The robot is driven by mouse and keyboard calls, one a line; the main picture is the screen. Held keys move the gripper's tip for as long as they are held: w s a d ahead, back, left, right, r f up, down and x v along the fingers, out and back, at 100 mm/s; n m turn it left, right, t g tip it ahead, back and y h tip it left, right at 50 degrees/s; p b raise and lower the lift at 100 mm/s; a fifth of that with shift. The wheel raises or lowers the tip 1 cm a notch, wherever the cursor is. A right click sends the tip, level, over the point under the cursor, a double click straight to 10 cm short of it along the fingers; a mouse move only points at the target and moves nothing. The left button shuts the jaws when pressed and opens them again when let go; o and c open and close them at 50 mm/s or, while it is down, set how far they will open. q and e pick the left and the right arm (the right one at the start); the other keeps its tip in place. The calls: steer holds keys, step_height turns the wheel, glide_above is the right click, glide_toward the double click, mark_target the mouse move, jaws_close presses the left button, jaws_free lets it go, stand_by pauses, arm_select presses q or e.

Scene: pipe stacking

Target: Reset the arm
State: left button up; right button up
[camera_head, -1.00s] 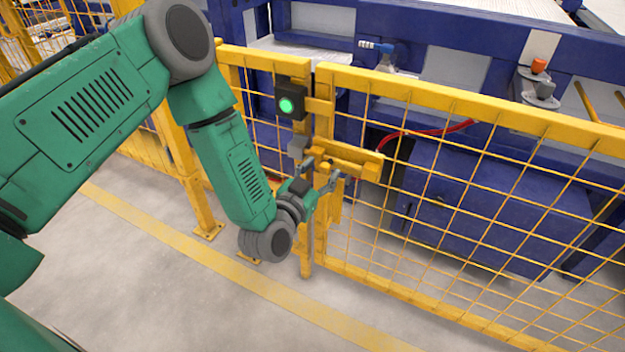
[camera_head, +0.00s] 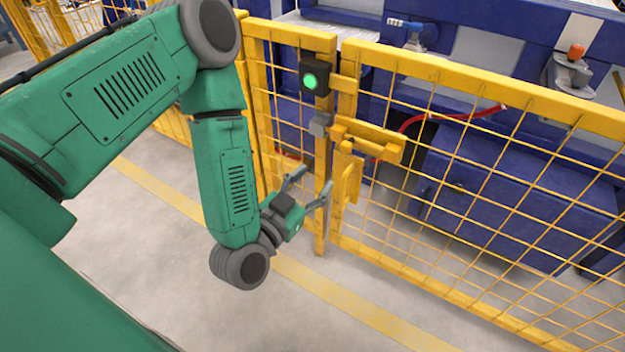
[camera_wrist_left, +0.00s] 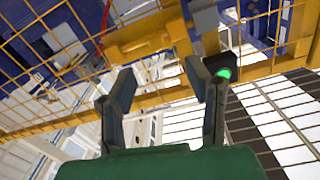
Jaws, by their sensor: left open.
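My left gripper (camera_head: 308,184) is at the end of the green arm that comes in from the left in the head view. Its two grey fingers are spread apart with nothing between them. It is in front of the yellow fence, below and to the left of the yellow latch (camera_head: 366,139), and apart from it. In the left wrist view the open fingers (camera_wrist_left: 160,88) point toward the fence, with the latch (camera_wrist_left: 145,38) beyond them. A black box with a lit green button (camera_head: 311,81) is on the fence post above the latch. My right gripper is not in view.
The yellow mesh fence (camera_head: 480,84) runs across the right side. Behind it stand blue machine frames (camera_head: 510,195) and a red hose (camera_head: 440,116). The grey floor with a yellow stripe (camera_head: 345,305) is clear in front of the fence.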

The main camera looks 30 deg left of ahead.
arm_select(q)
steer(key=s+d+f+g+h+p, duration=0.1)
steer(key=s+d+f+g+p, duration=0.1)
steer(key=s+f+g+p, duration=0.65)
steer(key=s+a+r+n+g+y+p, duration=0.1)
steer(key=s+a+g, duration=0.2)
steer(key=s, duration=0.5)
steer(key=s+a+r+n+g+y+p, duration=0.1)
steer(key=s+a+g, duration=0.2)
steer(key=s+g, duration=0.3)
steer(key=shift+s, duration=0.95)
steer(key=shift+a, duration=0.1)
